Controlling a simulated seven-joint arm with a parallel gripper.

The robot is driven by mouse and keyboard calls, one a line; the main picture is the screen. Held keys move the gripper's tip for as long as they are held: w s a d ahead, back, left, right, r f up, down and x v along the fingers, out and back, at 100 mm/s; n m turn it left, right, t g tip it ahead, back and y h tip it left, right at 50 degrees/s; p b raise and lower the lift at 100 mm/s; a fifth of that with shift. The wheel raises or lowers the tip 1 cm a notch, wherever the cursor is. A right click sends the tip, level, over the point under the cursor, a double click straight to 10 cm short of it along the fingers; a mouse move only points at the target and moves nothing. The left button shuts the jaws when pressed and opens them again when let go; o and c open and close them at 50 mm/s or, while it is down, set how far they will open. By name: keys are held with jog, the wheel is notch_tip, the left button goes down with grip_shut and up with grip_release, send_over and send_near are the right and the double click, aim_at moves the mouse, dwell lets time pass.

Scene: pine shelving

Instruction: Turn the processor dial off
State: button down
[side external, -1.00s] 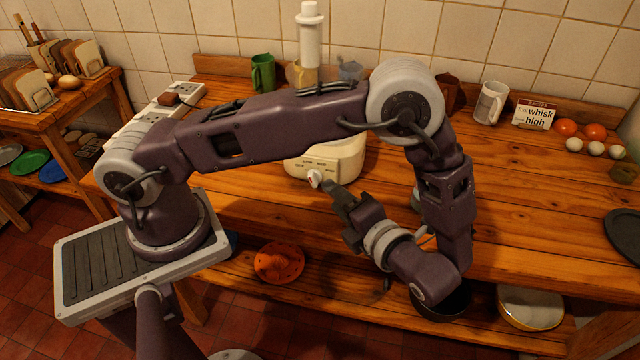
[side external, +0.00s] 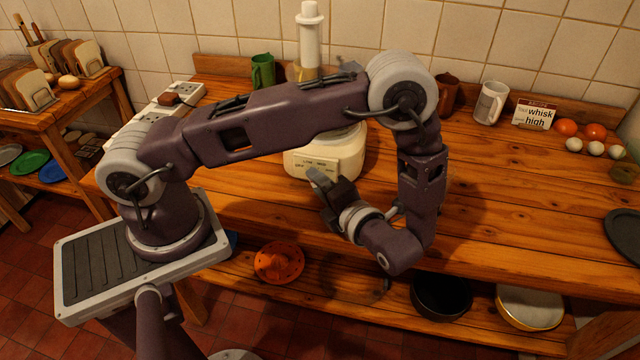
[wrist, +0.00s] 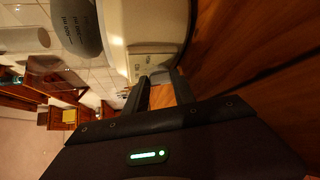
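The food processor has a cream base (side external: 350,160) on the wooden worktop, with a labelled front panel; its upper part is behind my arm. The base also fills the top of the wrist view (wrist: 160,22), with its panel (wrist: 150,57) just beyond my fingertips. My gripper (side external: 322,192) is at the panel's lower front, where its fingers cover the dial. In the wrist view my gripper (wrist: 160,82) has its two fingers apart, with wood showing between them. The dial cannot be made out, so its setting and any contact are unclear.
A green mug (side external: 262,72) is at the back left.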

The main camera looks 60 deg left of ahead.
jog(key=shift+r, duration=0.1)
jog(key=shift+s+r+n+t+h, duration=0.1)
jog(key=shift+n+t+h, duration=0.1)
jog(key=shift+n+h, duration=0.3)
jog(key=shift+s+r+n+t+h, duration=0.1)
jog(key=shift+n+t+h, duration=0.15)
jog(key=shift+h, duration=0.35)
jog(key=shift+s+a+r+n+t+h, duration=0.15)
jog(key=shift+n+t+h, duration=0.3)
jog(key=shift+n+h, duration=0.25)
jog(key=shift+a+r+n+t+h, duration=0.1)
jog(key=shift+n+t+h, duration=0.35)
jog(key=shift+h, duration=0.35)
jog(key=c, duration=1.3)
grip_release()
